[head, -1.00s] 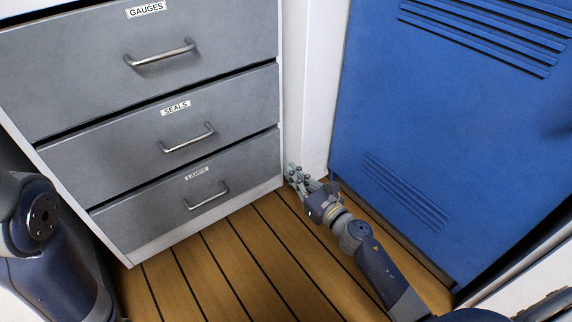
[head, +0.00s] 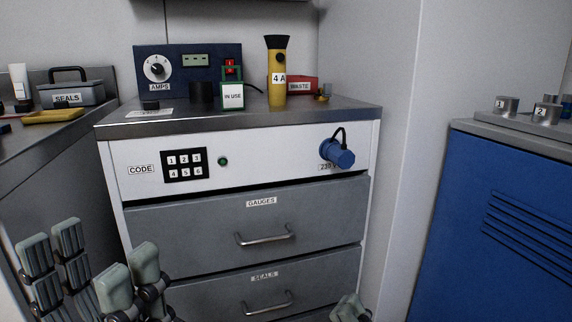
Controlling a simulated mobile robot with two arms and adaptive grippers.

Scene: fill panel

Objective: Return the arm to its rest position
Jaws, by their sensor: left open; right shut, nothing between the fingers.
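My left gripper (head: 92,272) is at the lower left of the head view, in front of the cabinet's left edge. Its grey-green finger pads stand apart, with nothing between them. My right gripper (head: 348,308) shows only its fingertips at the bottom edge, near the cabinet's lower right corner. The fingertips are close together and hold nothing visible. The rest of the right arm is out of view.
The cabinet has a GAUGES drawer (head: 315,215) and a SEALS drawer (head: 315,277), both shut. On top stand an AMPS panel (head: 205,62) and a yellow torch (head: 277,88). A blue locker (head: 455,230) is at right, a side counter (head: 50,145) at left.

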